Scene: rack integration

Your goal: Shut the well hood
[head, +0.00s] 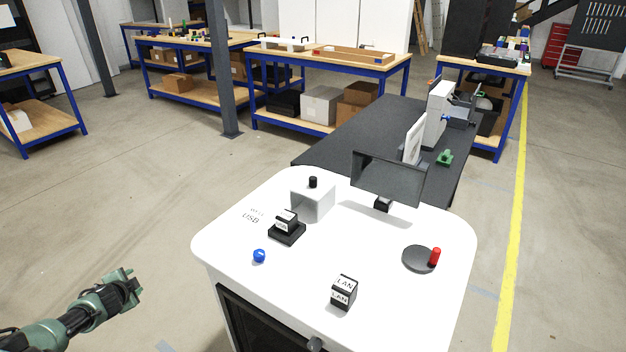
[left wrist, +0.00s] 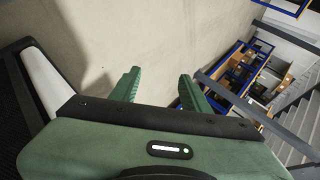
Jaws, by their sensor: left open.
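The well hood looks to be the pale grey box (head: 312,202) with a black knob (head: 313,182) on top. It stands at the back left of the white cabinet top (head: 390,300). Printed lettering that seems to read WELL USB (head: 251,216) lies on the surface to its left. I cannot tell what is under the box. My left gripper (head: 133,285) is off the cabinet's left side, over the floor, well apart from the hood. In the left wrist view its green fingers (left wrist: 160,90) are spread and empty. My right gripper is not in view.
A black labelled block on a dark base (head: 287,233), a blue ball (head: 259,256), a LAN block (head: 344,292), a round dark disc with a red peg (head: 419,259) and a monitor (head: 387,179) share the top. A dark table (head: 340,146) stands behind. Floor at left is clear.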

